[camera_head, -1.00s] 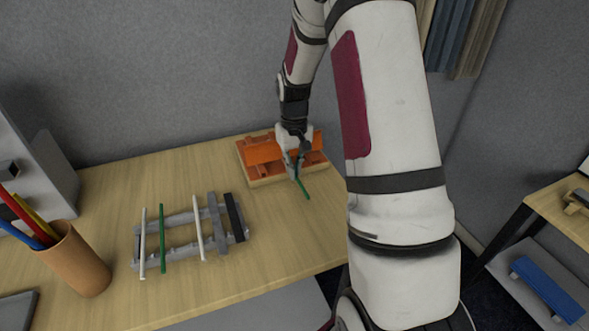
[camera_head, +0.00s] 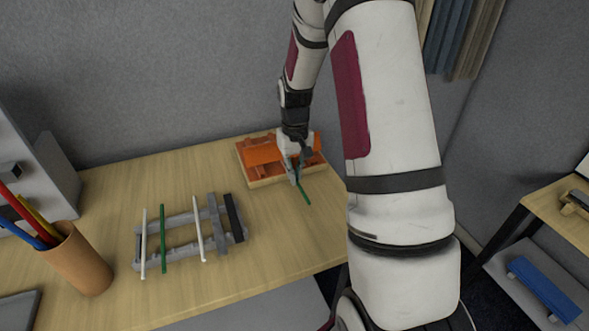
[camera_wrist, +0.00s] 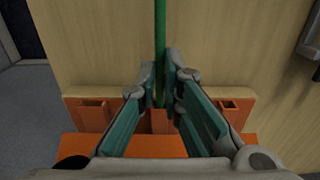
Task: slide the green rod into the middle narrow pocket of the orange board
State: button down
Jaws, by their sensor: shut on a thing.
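My gripper (camera_head: 296,172) is shut on a green rod (camera_head: 304,195) at the front edge of the orange board (camera_head: 262,153). In the wrist view the green rod (camera_wrist: 160,45) runs between the fingertips (camera_wrist: 162,88). Its lower end in that view lines up with the middle narrow pocket of the orange board (camera_wrist: 180,146). I cannot tell whether the rod's end is in the pocket or just before it. Two other pockets (camera_wrist: 92,114) (camera_wrist: 229,108) show at either side. My gripper hides part of the board in the head view.
A grey rack (camera_head: 180,218) on the table holds two white rods, another green rod and dark bars. A brown cup (camera_head: 80,262) with coloured pencils stands at the left. The table between rack and board is clear. A grey wall (camera_head: 180,70) stands behind.

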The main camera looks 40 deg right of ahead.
aim_at(304, 193)
jog(key=shift+s+a+p, duration=0.3)
jog(key=shift+s+p, duration=0.25)
jog(key=shift+s, duration=0.45)
jog(key=shift+s+a+p, duration=0.25)
jog(key=shift+s+p, duration=0.25)
jog(key=shift+s, duration=0.45)
jog(key=shift+s+a+p, duration=0.3)
jog(key=shift+s+p, duration=0.25)
jog(key=shift+s, duration=0.45)
dwell(0.6)
jog(key=shift+w+d+b, duration=0.4)
jog(key=shift+w+b, duration=0.25)
jog(key=shift+w, duration=0.7)
jog(key=shift+w+d+b, duration=0.35)
jog(key=shift+w+b, duration=0.35)
jog(key=shift+w, duration=0.65)
jog(key=shift+w+d+b, duration=0.4)
jog(key=shift+w+b, duration=0.25)
jog(key=shift+w, duration=0.7)
jog(key=c, duration=1.7)
grip_release()
jog(key=shift+o, duration=0.2)
